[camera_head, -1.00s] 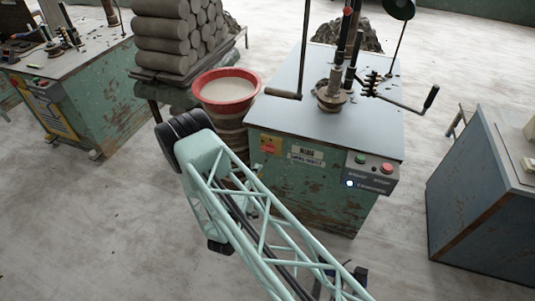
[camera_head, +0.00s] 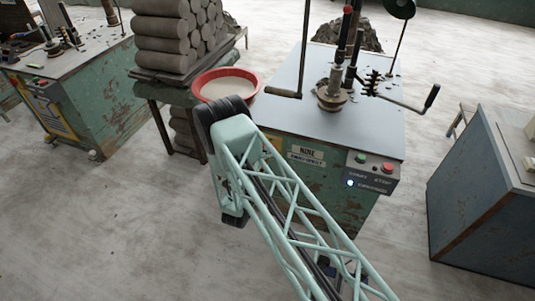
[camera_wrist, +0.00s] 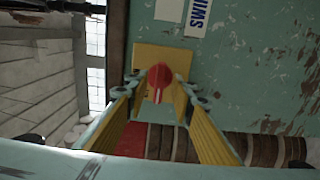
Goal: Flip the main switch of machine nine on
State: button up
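The green machine (camera_head: 325,205) has a plate reading NINE on its front in the head view. In the wrist view, a red knob (camera_wrist: 159,76) stands on a yellow plate (camera_wrist: 150,56) on a green panel (camera_wrist: 250,60). This looks like the main switch; my arm hides that spot in the head view. My gripper (camera_wrist: 161,92) is open, its yellow-padded fingers to either side of the knob in the picture. I cannot tell whether they touch it. The knob's setting is unclear.
A panel with green (camera_head: 361,158) and red (camera_head: 388,168) buttons and a lit white lamp (camera_head: 350,183) is at the machine's right corner. A red-rimmed tub (camera_head: 255,76) and stacked clay rolls (camera_head: 160,45) stand left. A blue-grey cabinet (camera_head: 465,200) stands right.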

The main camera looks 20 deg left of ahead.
jog(key=shift+w, duration=1.05)
jog(key=shift+c, duration=0.3)
grip_shut()
